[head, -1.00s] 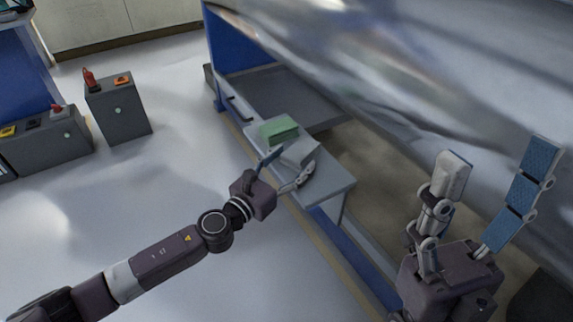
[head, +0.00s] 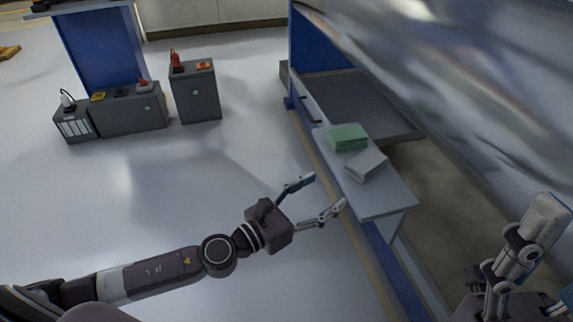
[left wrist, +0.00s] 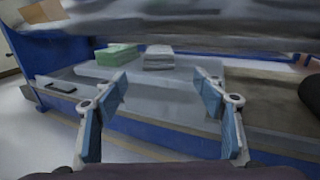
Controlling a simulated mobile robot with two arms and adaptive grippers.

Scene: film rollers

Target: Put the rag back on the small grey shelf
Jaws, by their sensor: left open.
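A grey folded rag-like stack (head: 366,164) lies on the small grey shelf (head: 378,197), beside a green folded stack (head: 347,137). I cannot tell for sure which one is the rag. My left gripper (head: 328,192) is open and empty, left of the shelf and apart from both stacks. In the left wrist view, the grey stack (left wrist: 158,57) and green stack (left wrist: 117,54) rest on the shelf (left wrist: 150,88), beyond the open fingers (left wrist: 165,95).
A large shiny roll hangs over the shelf on the right. The shelf joins a blue machine frame (head: 318,45). Grey cabinets (head: 195,95) with small items stand at the back left. The floor left of the shelf is clear.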

